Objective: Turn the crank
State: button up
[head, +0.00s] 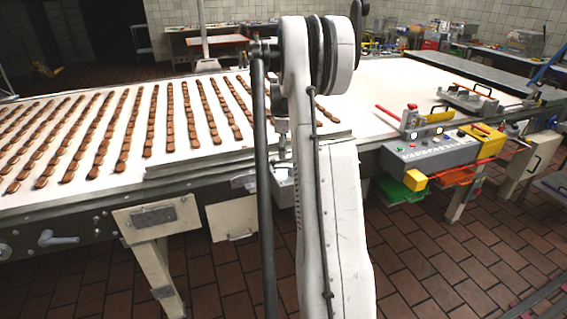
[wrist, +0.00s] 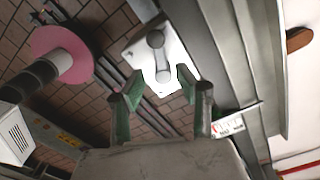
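The crank (wrist: 157,55) is a short grey arm with rounded ends on a white plate (wrist: 135,52), at the top middle of the wrist view. My gripper (wrist: 159,84) has green fingers, spread apart with a gap between them. The fingertips lie on either side of the crank's lower end in the picture. I see no contact, and the depth between them is hard to judge. In the head view my arm blocks the view of my gripper and this crank.
A long conveyor (head: 385,85) carries rows of brown biscuits (head: 125,135) at left. A control box (head: 432,150) with buttons stands at its right. Another lever handle (head: 58,238) sits on the conveyor's left side. A pink disc (wrist: 83,67) shows at left in the wrist view.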

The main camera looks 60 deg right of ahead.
aim_at(283, 167)
jog(key=shift+f, duration=2.95)
grip_shut()
